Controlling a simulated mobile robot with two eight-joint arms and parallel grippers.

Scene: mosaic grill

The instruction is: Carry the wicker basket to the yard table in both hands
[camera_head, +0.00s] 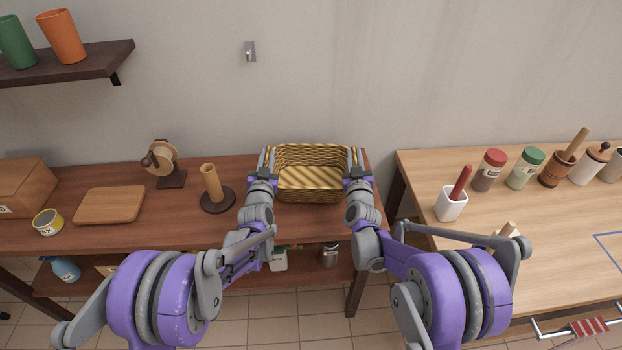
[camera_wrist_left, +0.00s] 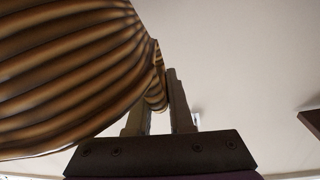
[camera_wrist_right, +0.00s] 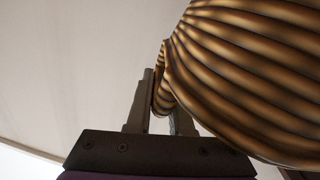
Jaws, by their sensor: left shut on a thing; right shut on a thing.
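The wicker basket (camera_head: 311,190) is tan, woven and empty, and is at the right end of the dark wooden table. My left gripper (camera_head: 267,162) is shut on its left side, and my right gripper (camera_head: 354,162) is shut on its right side. In the left wrist view the striped basket wall (camera_wrist_left: 70,70) fills the upper left, with part of it between the fingers (camera_wrist_left: 158,95). In the right wrist view the basket (camera_wrist_right: 250,80) fills the upper right, with an edge between the fingers (camera_wrist_right: 160,95). I cannot tell if the basket touches the tabletop. The yard table is not clearly identifiable.
The dark table (camera_head: 130,235) also holds a wooden stand (camera_head: 212,192), a cutting board (camera_head: 110,205) and a tin (camera_head: 47,222). A lighter wooden table (camera_head: 540,230) at right holds jars and a white utensil pot (camera_head: 451,204). A gap separates the tables.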

